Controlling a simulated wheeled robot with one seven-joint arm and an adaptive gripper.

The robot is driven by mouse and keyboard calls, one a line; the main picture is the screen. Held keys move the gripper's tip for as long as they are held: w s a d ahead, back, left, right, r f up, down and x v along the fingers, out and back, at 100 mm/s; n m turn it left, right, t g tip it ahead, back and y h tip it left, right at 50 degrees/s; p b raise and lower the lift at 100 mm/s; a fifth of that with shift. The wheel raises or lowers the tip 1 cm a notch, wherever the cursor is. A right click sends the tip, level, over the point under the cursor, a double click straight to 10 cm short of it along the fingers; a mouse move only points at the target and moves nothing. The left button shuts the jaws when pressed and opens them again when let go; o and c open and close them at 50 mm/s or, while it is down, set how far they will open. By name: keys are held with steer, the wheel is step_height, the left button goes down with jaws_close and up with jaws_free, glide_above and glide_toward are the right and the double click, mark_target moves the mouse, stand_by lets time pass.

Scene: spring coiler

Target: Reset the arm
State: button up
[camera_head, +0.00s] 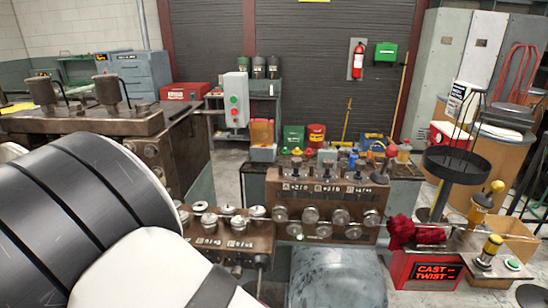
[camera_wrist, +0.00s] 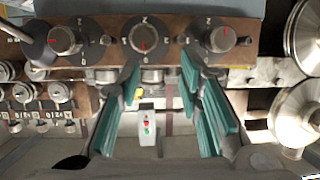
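My gripper (camera_wrist: 160,100) shows in the wrist view with its two teal finger pads spread apart. The gap between the pads is empty; through it a grey box with green and red buttons (camera_wrist: 148,128) shows farther off. The fingers reach toward a brown machine panel (camera_wrist: 105,28) with three dark round knobs, which runs across the top of the wrist view. I cannot tell whether the fingers touch it. In the head view my arm fills the lower left, and the gripper cannot be made out.
A brown panel block (camera_head: 325,222) with several round knobs stands at the centre. A smaller knobbed block (camera_head: 228,241) is beside my arm. A red display box (camera_head: 432,271) and a dark round tray on a stand (camera_head: 457,166) are at the right. Bare floor shows behind the machine.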

steer(key=w+r+g, duration=0.1)
steer(key=w+r, duration=0.1)
steer(key=w+d+r+y, duration=0.1)
steer(key=r, duration=0.2)
steer(key=w+d+r+g+y, duration=0.1)
steer(key=w+r, duration=0.1)
steer(key=shift+w+d+r+m+g, duration=0.1)
steer(key=shift+w+r+m+g, duration=0.2)
steer(key=shift+m, duration=0.1)
steer(key=s+d+r+n+g+y, duration=0.1)
steer(key=d+r+g+y, duration=0.2)
steer(key=d+r, duration=1.05)
steer(key=s+d+r+g+h, duration=0.1)
steer(key=s+d+r+h, duration=0.1)
steer(key=s+d, duration=0.8)
steer(key=s+d+r+g+h+b, duration=0.1)
steer(key=s+d+g+h, duration=0.1)
steer(key=s+d, duration=0.9)
steer(key=d, duration=0.3)
steer(key=shift+s+r+h, duration=0.25)
steer(key=shift+r+h, duration=0.1)
steer(key=shift+h, duration=0.05)
